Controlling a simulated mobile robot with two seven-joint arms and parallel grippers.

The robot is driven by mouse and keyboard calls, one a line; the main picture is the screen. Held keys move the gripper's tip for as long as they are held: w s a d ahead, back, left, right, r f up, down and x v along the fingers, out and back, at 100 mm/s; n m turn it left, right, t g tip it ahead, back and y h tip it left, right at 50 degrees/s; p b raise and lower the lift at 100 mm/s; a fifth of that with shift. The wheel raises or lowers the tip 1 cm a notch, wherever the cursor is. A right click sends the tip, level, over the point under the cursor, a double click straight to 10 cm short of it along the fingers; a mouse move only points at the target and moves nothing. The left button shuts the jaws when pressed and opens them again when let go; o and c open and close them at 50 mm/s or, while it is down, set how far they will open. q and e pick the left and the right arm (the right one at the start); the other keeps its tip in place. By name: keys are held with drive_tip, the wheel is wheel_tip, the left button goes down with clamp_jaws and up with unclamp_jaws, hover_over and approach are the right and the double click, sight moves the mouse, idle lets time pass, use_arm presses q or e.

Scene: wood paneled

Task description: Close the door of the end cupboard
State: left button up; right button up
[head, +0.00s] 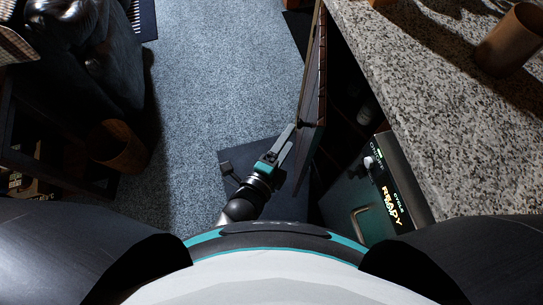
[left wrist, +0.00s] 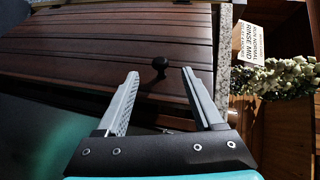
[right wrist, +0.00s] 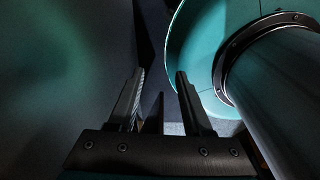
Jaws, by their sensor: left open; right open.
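The cupboard door (head: 312,95), of dark reddish wood, stands open beside the granite counter, and a dark gap shows between them. My right gripper (right wrist: 158,75) is open and empty beside my own body, out of the head view.
A granite counter (head: 430,90) runs along the right, with a brown cup (head: 510,42) on it. An appliance with a lit READY panel (head: 388,195) is below it. A dark armchair (head: 95,60) and a wooden bin (head: 117,147) stand left. The carpet (head: 215,70) between is clear.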

use_arm(q)
drive_tip(key=p+v, duration=0.1)
drive_tip(key=v, duration=0.7)
drive_tip(key=shift+s, duration=0.1)
